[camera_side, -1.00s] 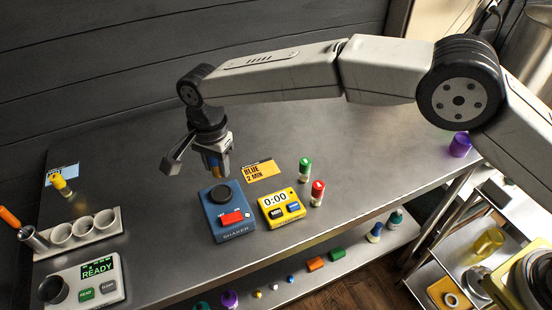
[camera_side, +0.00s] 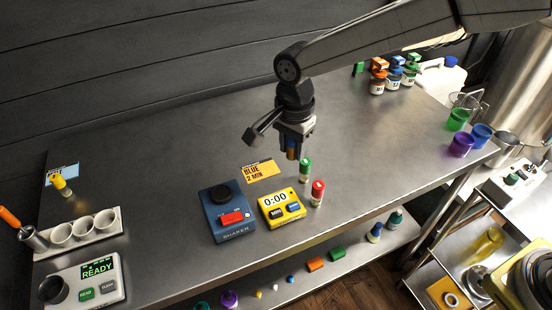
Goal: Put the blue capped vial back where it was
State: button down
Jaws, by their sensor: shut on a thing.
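My gripper (camera_side: 291,152) is at the middle of the bench, shut on the blue capped vial (camera_side: 291,155). Only a small part of the vial shows between the fingers, with an amber patch at its lower end. The gripper is just behind and left of the green capped vial (camera_side: 305,168), which stands upright. The red capped vial (camera_side: 317,192) stands upright in front of that. I cannot tell exactly how high the held vial is above the bench.
The blue shaker (camera_side: 226,212), yellow timer (camera_side: 281,208) and yellow "BLUE 2 MIN" card (camera_side: 259,170) lie left of the vials. A yellow capped vial (camera_side: 60,185) and a white cup rack (camera_side: 118,222) are far left. Coloured cups (camera_side: 461,144) stand at the right.

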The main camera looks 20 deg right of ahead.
jog(key=s+d+m, duration=0.3)
jog(key=s+d, duration=1.1)
jog(key=shift+d+f, duration=0.35)
jog(key=shift+f, duration=0.1)
jog(key=shift+w, duration=0.15)
jog(key=w+a+f, duration=0.1)
jog(key=w+f, duration=0.1)
jog(key=w, duration=0.2)
jog(key=w+a+f, duration=0.1)
jog(key=w+f, duration=0.2)
jog(key=w, duration=0.1)
jog(key=w+a+f, duration=0.1)
jog(key=w+f, duration=0.2)
jog(key=w, duration=0.1)
jog(key=shift+f, duration=0.2)
jog(key=shift+w+a+f, duration=0.1)
jog(key=shift+w+f, duration=0.35)
